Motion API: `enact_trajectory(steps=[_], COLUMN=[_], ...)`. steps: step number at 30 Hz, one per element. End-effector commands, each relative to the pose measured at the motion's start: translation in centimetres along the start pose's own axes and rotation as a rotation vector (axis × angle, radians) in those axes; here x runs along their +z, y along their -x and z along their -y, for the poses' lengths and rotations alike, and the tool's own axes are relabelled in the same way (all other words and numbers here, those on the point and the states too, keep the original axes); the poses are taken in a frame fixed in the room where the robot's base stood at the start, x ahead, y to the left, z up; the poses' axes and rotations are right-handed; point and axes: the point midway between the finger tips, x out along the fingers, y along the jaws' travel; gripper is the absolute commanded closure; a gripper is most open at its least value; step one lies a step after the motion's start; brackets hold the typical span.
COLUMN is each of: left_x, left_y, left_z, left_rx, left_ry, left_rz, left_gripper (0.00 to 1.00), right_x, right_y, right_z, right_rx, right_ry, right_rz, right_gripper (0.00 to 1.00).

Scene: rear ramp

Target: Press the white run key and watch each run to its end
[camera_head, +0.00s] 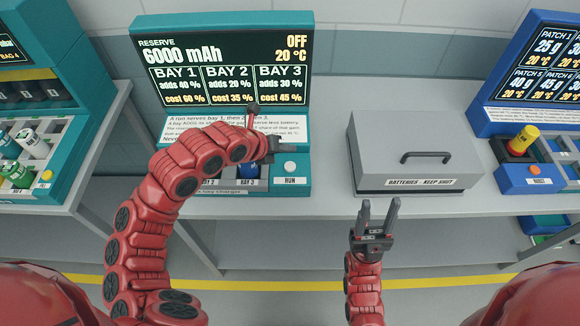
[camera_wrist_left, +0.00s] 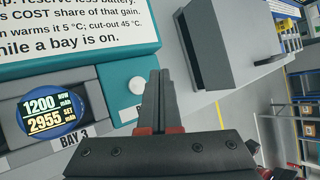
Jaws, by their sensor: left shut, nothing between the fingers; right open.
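The white run key (camera_head: 290,167) is a round button above the RUN label on the teal station. It also shows in the left wrist view (camera_wrist_left: 137,85), uncovered. My left gripper (camera_head: 271,148) is shut and empty; its fingertips (camera_wrist_left: 158,73) appear just beside the key. I cannot tell whether they touch the station. The screen (camera_head: 225,65) reads RESERVE 6000 mAh, OFF, 20 °C, with bays 1 to 3. The BAY 3 dial (camera_wrist_left: 52,108) reads 1200 now and 2955 set. My arm hides part of the bays. My right gripper (camera_head: 377,215) is open and empty, in front of the bench.
A grey lidded box (camera_head: 415,150) labelled BATTERIES - KEEP SHUT stands right of the station. A blue station (camera_head: 535,175) with a red-and-yellow piece is at the far right. A teal station with bottles (camera_head: 32,145) is at the left. Bare bench (camera_head: 330,165) lies between station and box.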

Motion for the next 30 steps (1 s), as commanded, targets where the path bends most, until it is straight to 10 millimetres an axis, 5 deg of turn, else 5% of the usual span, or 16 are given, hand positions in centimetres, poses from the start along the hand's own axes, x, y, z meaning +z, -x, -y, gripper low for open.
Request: enact_trajectory(steps=[9, 30], left_x=[-2.5, -2.6], left_y=[-3.3, -3.4], left_z=[-2.4, -2.4], left_rx=[0.001, 0.000], left_ry=[-0.001, 0.000], left_rz=[-0.004, -0.003], left_gripper=[1.00, 1.00], right_x=[0.5, 0.6], right_y=[3.1, 3.3], right_z=[0.1, 0.2], right_rx=[0.000, 0.000], right_ry=[0.000, 0.000], right_rz=[0.000, 0.000], right_gripper=[0.50, 0.50])
